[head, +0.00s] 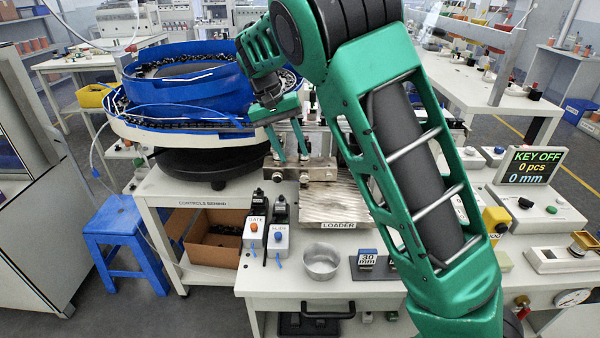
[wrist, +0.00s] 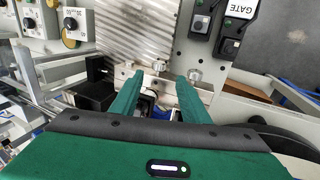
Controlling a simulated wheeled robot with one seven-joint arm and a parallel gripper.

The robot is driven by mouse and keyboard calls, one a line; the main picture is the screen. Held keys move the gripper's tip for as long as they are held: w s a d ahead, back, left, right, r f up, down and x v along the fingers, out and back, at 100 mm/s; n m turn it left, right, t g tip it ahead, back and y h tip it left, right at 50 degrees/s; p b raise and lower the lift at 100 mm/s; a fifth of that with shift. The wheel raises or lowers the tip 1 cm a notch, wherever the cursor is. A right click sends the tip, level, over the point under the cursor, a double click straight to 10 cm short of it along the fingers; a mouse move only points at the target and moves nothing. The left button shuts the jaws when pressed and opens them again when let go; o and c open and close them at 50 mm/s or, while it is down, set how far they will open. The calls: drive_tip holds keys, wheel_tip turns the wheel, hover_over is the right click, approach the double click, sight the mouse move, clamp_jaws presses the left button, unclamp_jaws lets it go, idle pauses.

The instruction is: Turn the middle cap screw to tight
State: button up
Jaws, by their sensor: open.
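My gripper (head: 293,158) is open, its two green fingers pointing down at the metal block (head: 322,172) behind the ribbed loader plate. In the wrist view the open gripper (wrist: 160,78) has a round silver cap screw (wrist: 159,65) in line with the gap between its fingertips. A second silver cap screw (wrist: 195,73) shows just right of the right finger. A third screw is not clear; the left finger covers part of the block. I cannot tell whether the fingers touch any screw, or how tight the screws are.
The ribbed LOADER plate (head: 335,203) lies in front of the block. GATE (head: 257,226) and SLIDE (head: 279,240) switch boxes, a metal bowl (head: 321,260) and a 30 mm block (head: 367,258) stand nearer. A blue bowl feeder (head: 180,98) rises at left. The display (head: 531,166) reads KEY OFF.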

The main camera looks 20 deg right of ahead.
sight(302, 174)
drive_tip(key=x, duration=0.8)
drive_tip(key=shift+d+f, duration=0.15)
drive_tip(key=shift+f, duration=0.1)
drive_tip(key=c, duration=1.1)
